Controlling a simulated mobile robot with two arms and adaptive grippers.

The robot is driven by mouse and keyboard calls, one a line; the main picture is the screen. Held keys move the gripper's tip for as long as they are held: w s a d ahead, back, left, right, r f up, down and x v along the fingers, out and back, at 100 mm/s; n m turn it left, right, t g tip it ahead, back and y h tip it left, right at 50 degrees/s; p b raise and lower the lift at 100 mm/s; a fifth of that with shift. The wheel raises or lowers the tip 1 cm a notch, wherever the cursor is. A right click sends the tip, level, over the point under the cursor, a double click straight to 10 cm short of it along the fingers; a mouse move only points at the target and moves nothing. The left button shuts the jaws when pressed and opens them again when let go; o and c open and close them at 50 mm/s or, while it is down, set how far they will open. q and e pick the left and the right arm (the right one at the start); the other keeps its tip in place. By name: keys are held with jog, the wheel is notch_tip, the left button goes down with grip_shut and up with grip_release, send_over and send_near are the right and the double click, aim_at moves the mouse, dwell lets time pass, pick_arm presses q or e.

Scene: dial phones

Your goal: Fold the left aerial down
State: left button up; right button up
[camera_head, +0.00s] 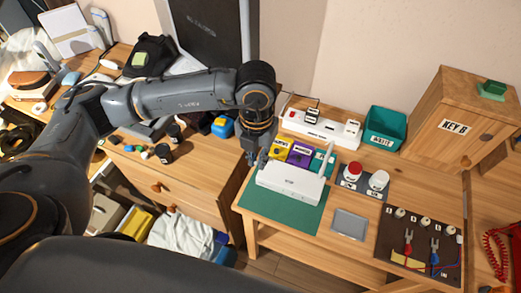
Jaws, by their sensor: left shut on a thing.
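A white router (290,184) sits on a green mat (262,208) on the wooden table. Its right aerial (328,160) stands up, tilted slightly, at the back right corner. My left gripper (257,161) reaches down from above to the router's back left corner. It is shut on the left aerial, which is mostly hidden by the fingers, so its angle is hard to tell. My right gripper is not in view.
Behind the router are yellow (279,147) and purple (300,154) boxes and a white power strip (320,127). A teal bin (384,128) and a wooden KEY B cabinet (450,120) stand back right. Red and white knobs (378,181), a grey pad (349,224) and a wired board (412,258) lie right.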

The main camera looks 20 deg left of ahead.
pick_arm(q)
jog(key=shift+s+f, duration=0.4)
jog(key=shift+s, duration=0.05)
jog(key=s+f+b, duration=0.1)
jog(key=f+b, duration=0.2)
jog(key=s+f+b, duration=0.2)
jog(key=f+b, duration=0.1)
jog(key=b, duration=0.1)
jog(key=s+f+b, duration=0.1)
jog(key=f+b, duration=0.3)
jog(key=shift+s+a, duration=0.15)
jog(key=shift+s, duration=0.05)
dwell(0.4)
jog(key=o, duration=0.7)
